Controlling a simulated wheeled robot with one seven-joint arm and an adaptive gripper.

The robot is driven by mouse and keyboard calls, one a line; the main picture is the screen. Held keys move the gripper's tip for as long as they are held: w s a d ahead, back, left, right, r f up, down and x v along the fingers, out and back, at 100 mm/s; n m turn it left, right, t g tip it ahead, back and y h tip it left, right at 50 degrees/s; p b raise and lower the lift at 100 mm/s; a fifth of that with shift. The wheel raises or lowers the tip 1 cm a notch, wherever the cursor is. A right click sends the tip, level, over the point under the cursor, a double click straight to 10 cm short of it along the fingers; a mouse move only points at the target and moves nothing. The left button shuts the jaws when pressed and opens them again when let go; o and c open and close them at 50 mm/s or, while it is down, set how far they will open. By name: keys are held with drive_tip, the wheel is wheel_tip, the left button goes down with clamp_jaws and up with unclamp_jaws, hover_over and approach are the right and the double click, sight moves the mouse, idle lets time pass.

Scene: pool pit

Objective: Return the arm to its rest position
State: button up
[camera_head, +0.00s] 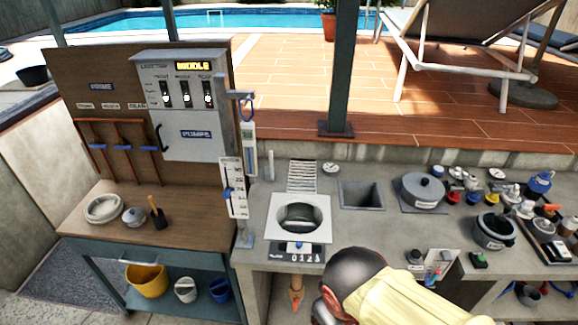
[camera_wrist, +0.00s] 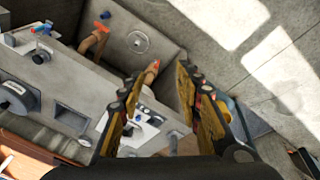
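My arm (camera_head: 410,300), yellow with a dark rounded joint, reaches in from the bottom edge of the head view, in front of the concrete counter. My gripper (camera_wrist: 160,80) shows in the wrist view with its two dark and yellow fingers spread apart. I see nothing held between them. Beyond the fingers are the counter and an orange pipe end (camera_wrist: 151,72) below it. In the head view the gripper itself cannot be made out; the arm and the bottom edge of the picture hide it.
The concrete counter (camera_head: 375,228) carries a square basin frame (camera_head: 275,213), a lidded pot (camera_head: 423,190), a dark pot (camera_head: 493,231) and several bottles. A wooden bench (camera_head: 185,232) and a panel with a grey control box (camera_head: 182,105) stand at left. Tiled floor (camera_head: 285,90) lies behind.

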drive_tip(key=d+r+m+t, duration=0.3)
drive_tip(key=d+r+m, duration=0.3)
drive_tip(key=d+r, duration=0.2)
drive_tip(key=shift+d+r+m, duration=0.2)
drive_tip(key=shift+d+m, duration=0.1)
drive_tip(key=shift+d, duration=0.65)
drive_tip(key=shift+c, duration=0.5)
idle(0.6)
